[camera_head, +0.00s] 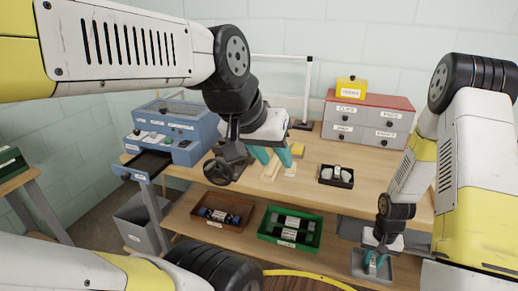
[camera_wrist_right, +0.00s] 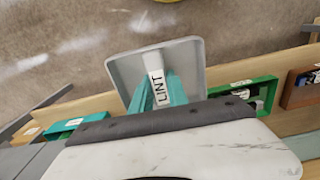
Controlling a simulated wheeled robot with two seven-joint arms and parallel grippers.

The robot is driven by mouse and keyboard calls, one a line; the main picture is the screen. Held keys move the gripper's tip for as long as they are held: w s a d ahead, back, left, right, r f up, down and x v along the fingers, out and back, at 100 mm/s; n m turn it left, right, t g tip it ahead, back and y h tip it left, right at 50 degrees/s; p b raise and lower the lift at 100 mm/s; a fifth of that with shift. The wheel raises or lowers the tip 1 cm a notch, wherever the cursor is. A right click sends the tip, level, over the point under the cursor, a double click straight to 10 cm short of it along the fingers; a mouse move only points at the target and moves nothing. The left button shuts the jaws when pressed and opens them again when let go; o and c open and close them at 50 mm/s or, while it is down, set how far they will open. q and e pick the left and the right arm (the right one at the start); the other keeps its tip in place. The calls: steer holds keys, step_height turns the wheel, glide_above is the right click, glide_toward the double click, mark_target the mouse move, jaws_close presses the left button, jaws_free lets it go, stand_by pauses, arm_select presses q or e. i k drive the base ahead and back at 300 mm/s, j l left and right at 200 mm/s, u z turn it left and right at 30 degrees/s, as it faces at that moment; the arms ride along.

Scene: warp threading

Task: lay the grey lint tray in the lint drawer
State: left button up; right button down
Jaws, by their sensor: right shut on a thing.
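The grey lint tray (camera_head: 386,276) is held at the lower right, in front of the bench's lower shelf. It also shows in the right wrist view (camera_wrist_right: 193,62), a shallow square tray with a white upright tab marked LINT. My right gripper (camera_head: 375,260) is shut on this tab; its teal fingers sit on either side of it in the right wrist view (camera_wrist_right: 158,92). The lint drawer (camera_head: 152,163) appears to be the dark drawer pulled out of the blue machine (camera_head: 178,127) at the left; its label is too small to read. My left gripper (camera_head: 272,156) looks open and empty over the bench.
Wooden pieces (camera_head: 270,170) lie near my left gripper. A black tray (camera_head: 336,177) stands on the bench before a grey drawer cabinet (camera_head: 368,122). Brown (camera_head: 240,204) and green (camera_head: 262,232) bins sit on the lower shelf. A grey bin (camera_head: 137,222) stands below the drawer.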

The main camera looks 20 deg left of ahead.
mark_target(147, 167)
steer(key=k+j+u, duration=0.1)
steer(key=j, duration=0.35)
steer(key=k+j, duration=0.2)
steer(key=j, duration=0.2)
steer(key=k+j+u, duration=0.15)
steer(key=j, duration=0.75)
steer(key=k+j+u, duration=0.15)
steer(key=j, duration=0.3)
